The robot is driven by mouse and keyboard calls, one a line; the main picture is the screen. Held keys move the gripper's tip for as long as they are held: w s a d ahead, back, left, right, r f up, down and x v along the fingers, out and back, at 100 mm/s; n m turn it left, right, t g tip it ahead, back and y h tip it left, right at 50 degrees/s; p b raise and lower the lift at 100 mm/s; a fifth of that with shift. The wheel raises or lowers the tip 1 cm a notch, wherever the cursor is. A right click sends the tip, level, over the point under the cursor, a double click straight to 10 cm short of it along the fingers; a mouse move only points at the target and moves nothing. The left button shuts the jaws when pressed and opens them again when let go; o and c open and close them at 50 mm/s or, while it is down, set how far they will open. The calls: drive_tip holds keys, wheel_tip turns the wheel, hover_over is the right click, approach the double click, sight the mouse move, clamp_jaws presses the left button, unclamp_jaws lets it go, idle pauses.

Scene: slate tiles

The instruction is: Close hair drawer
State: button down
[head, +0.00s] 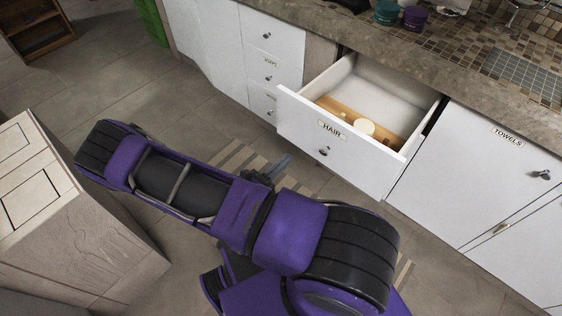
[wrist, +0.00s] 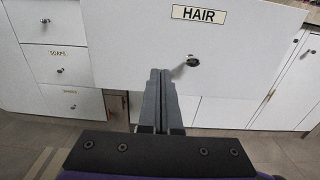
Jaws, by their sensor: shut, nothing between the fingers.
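The hair drawer (head: 338,160) is pulled out from the white cabinet under the counter. Its white front carries a HAIR label (head: 332,130) and a round metal knob (head: 323,152). Inside it lie a wooden-coloured tray or board and a small round cream item (head: 364,126). My gripper (head: 280,166) is in front of the drawer, to the lower left of its front in the head view. In the wrist view, my gripper's fingers (wrist: 160,80) are together and empty, pointing at the drawer front (wrist: 130,50), left of the knob (wrist: 192,61). I cannot tell whether they touch the front.
Closed drawers (head: 270,55) stand left of the hair drawer and a TOWELS door (head: 480,160) stands right. The stone counter (head: 440,60) holds jars (head: 387,12). A wooden cabinet (head: 75,215) stands at left. Tiled floor (head: 200,120) lies open between.

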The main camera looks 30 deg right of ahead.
sight(312, 136)
drive_tip(key=x, duration=1)
drive_tip(key=shift+d, duration=0.1)
